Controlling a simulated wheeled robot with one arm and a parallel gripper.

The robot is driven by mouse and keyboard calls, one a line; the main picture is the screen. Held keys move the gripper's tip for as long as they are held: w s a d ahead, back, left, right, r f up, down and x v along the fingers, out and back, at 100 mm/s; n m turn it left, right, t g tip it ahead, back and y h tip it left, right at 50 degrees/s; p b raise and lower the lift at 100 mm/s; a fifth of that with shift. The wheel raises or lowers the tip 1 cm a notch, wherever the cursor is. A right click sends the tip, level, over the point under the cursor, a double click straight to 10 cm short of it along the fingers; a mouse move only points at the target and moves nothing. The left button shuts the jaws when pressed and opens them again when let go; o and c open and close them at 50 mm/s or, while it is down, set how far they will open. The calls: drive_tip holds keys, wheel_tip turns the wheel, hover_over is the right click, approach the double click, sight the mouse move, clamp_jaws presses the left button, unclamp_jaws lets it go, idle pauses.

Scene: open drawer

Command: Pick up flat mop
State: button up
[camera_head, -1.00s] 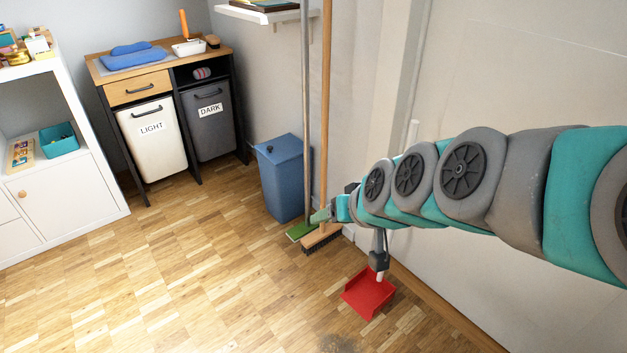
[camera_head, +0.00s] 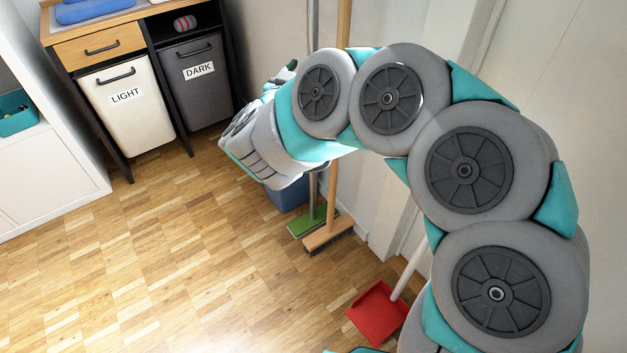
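The flat mop (camera_head: 314,222) has a green flat head on the floor and a thin grey pole that runs up beside the wall. My raised arm covers the middle of the pole, and its upper part shows again above the arm. My gripper (camera_head: 284,76) is mostly hidden behind my bent wrist, left of the pole.
A broom (camera_head: 328,233) with a wooden handle stands close to the mop's right. A red dustpan (camera_head: 378,312) lies nearer. A blue bin (camera_head: 288,196) is mostly hidden behind my arm. Laundry bins (camera_head: 130,110) stand at the back left. The left floor is clear.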

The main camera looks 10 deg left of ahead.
drive_tip(key=w+d+h, duration=0.1)
drive_tip(key=w, duration=0.7)
drive_tip(key=shift+w+f+b, duration=0.2)
drive_tip(key=shift+b, duration=0.1)
clamp_jaws()
idle(0.3)
idle(0.9)
